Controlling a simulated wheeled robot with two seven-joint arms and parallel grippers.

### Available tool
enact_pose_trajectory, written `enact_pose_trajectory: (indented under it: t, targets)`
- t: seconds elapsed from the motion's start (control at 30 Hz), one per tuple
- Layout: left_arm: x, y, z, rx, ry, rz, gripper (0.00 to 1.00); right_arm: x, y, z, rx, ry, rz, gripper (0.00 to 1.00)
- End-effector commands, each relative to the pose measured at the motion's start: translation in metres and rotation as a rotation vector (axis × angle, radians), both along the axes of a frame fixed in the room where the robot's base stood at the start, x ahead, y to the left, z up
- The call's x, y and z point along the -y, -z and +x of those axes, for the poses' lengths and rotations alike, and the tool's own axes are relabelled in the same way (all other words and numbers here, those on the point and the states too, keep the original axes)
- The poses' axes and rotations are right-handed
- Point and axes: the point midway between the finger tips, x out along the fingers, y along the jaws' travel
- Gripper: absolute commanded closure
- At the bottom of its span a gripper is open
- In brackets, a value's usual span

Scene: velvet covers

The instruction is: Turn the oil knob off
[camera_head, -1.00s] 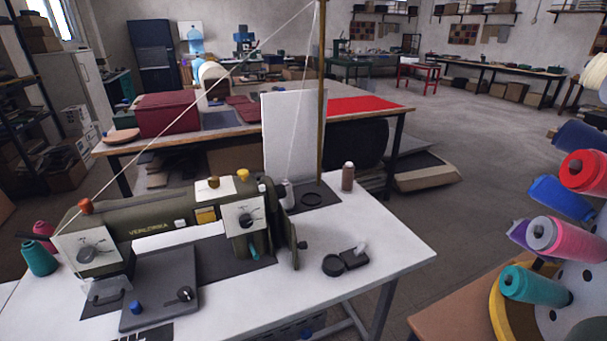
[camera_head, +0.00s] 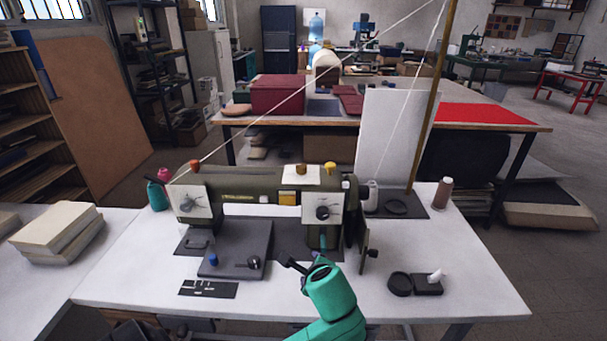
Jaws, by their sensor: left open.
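The olive-green sewing machine (camera_head: 256,188) stands on the white table. Its right plate carries a black dial (camera_head: 322,213) and its left plate another dial (camera_head: 190,200). An orange knob (camera_head: 195,164), a brown knob (camera_head: 301,169) and a yellow knob (camera_head: 330,167) sit on top. A blue knob (camera_head: 213,260) and a black lever knob (camera_head: 254,263) are on the grey base plate. I cannot tell which one is the oil knob. My left gripper (camera_head: 301,259), on a teal arm, is open and empty in front of the machine, right of the base plate. My right gripper is out of view.
A black round dish (camera_head: 399,283) and a small black box (camera_head: 428,284) lie on the table's right. Books (camera_head: 58,236) lie at left. The table's front right is clear.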

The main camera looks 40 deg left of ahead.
Motion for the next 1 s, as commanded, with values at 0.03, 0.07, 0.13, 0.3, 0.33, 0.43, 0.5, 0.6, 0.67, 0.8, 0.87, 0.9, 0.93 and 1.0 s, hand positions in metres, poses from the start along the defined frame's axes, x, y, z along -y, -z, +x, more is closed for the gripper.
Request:
enact_pose_trajectory:
  t: [0.03,0.07,0.13,0.3,0.33,0.43,0.5,0.6,0.67,0.8,0.87,0.9,0.93,1.0]
  targets:
    - [-0.006,-0.020,0.015,-0.021,0.060,0.141,0.30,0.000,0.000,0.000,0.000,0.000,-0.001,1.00]
    - [-0.010,-0.033,0.024,-0.046,0.100,0.245,0.30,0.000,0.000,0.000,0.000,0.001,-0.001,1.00]
    - [-0.019,-0.072,0.045,-0.122,0.177,0.519,0.30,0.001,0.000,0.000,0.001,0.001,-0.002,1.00]
    - [-0.026,-0.154,0.070,-0.338,0.214,1.041,0.30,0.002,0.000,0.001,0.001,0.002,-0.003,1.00]
    - [-0.026,-0.160,0.071,-0.359,0.211,1.078,0.30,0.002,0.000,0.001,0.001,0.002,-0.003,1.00]
    - [-0.031,-0.167,0.075,-0.386,0.209,1.119,0.30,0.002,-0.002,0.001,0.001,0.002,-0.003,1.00]
    - [-0.040,-0.167,0.080,-0.385,0.208,1.116,0.30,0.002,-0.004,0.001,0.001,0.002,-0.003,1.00]
    - [-0.060,-0.168,0.091,-0.386,0.209,1.114,0.30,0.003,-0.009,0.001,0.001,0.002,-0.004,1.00]
    - [-0.075,-0.168,0.099,-0.386,0.208,1.114,0.30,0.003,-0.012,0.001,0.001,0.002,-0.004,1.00]
    - [-0.108,-0.168,0.119,-0.385,0.208,1.110,0.30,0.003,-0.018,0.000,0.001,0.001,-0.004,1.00]
    - [-0.121,-0.167,0.127,-0.385,0.208,1.111,0.30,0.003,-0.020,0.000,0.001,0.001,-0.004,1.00]
    - [-0.129,-0.167,0.131,-0.384,0.209,1.109,0.30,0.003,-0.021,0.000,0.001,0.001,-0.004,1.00]
    - [-0.133,-0.167,0.134,-0.382,0.210,1.108,0.30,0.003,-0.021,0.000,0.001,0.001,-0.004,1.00]
    - [-0.142,-0.166,0.140,-0.383,0.211,1.109,0.30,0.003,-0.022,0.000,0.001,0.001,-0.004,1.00]
